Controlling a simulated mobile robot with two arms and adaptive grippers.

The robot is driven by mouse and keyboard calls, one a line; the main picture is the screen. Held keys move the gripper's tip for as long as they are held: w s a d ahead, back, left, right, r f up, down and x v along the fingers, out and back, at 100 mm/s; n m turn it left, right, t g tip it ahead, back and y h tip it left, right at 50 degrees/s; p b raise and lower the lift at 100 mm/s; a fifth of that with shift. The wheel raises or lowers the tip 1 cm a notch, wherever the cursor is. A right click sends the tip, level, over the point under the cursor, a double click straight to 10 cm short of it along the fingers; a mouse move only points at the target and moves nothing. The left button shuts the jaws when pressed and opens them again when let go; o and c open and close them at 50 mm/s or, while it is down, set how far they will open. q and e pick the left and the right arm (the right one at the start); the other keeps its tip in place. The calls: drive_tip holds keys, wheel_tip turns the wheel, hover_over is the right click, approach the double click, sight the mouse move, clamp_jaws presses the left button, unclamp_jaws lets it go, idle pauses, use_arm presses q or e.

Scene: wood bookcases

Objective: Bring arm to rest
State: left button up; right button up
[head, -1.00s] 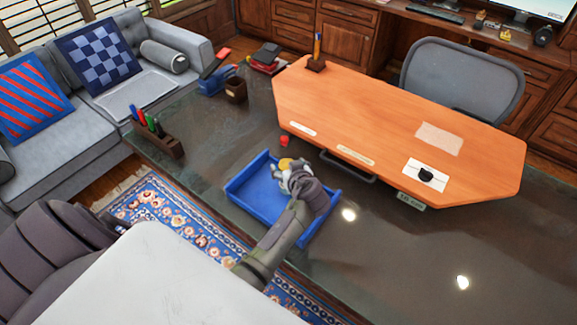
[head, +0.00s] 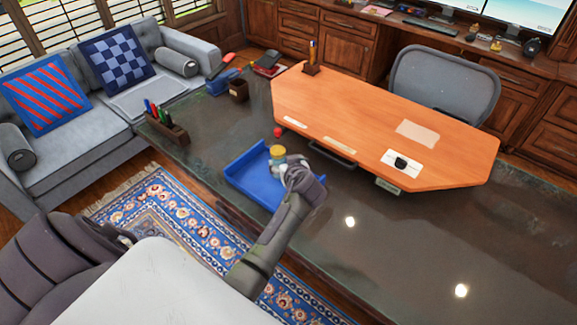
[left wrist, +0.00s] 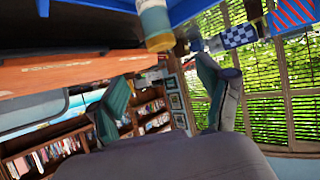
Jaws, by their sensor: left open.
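My left gripper (head: 289,172) is above the right side of the blue tray (head: 245,193) on the dark desk. A small jar with a yellowish top (head: 278,153) shows just beyond the gripper, toward the tray's far right corner. In the left wrist view, the gripper's two fingers (left wrist: 163,80) are spread apart with nothing between them. The jar (left wrist: 155,24) shows at the top there, apart from the fingers, beside the blue tray (left wrist: 190,8). The gripper hides part of the tray. My right gripper is not in view.
An orange wooden desktop (head: 370,125) lies to the right of the tray. A small red object (head: 277,132) stands behind the tray. A pen holder (head: 166,127) is on the left, near the grey sofa (head: 85,140). The desk's front right is clear.

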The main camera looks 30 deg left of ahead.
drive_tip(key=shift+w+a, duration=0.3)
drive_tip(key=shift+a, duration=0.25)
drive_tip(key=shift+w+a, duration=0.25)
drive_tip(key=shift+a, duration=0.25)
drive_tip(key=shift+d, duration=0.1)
